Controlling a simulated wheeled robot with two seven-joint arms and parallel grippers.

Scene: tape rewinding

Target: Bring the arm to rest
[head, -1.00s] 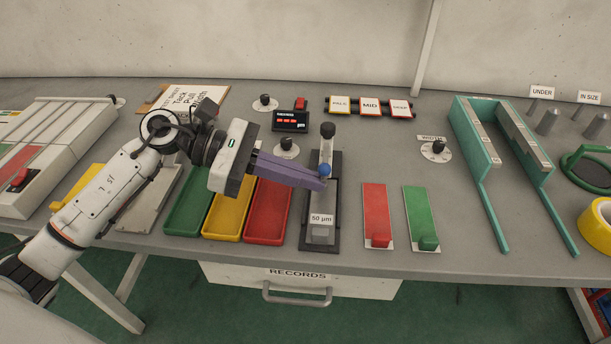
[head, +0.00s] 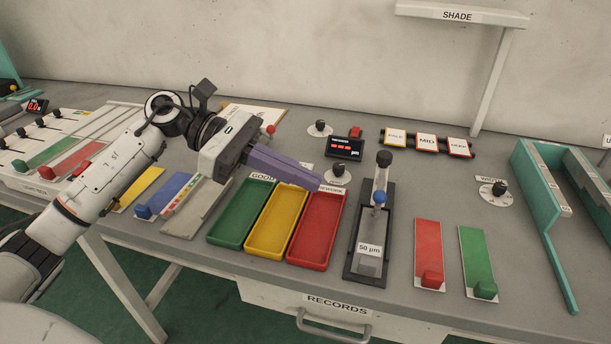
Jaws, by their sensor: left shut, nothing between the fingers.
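My left gripper (head: 316,184) has purple fingers that are shut and empty. They hang above the far ends of the yellow tray (head: 277,222) and the red tray (head: 317,232). The fingertips point right and stop short of the 50 µm stand (head: 366,262), which has a blue knob (head: 379,198) and a black-topped post. My left arm (head: 110,170) reaches in from the left over the bench. My right gripper does not show.
A green tray (head: 240,212) stands left of the yellow one. Red (head: 429,250) and green (head: 477,258) sliders lie right of the stand. A teal rail frame (head: 552,225) is further right. Dials and a small display (head: 345,148) sit behind. Open bench lies between the sliders and rail.

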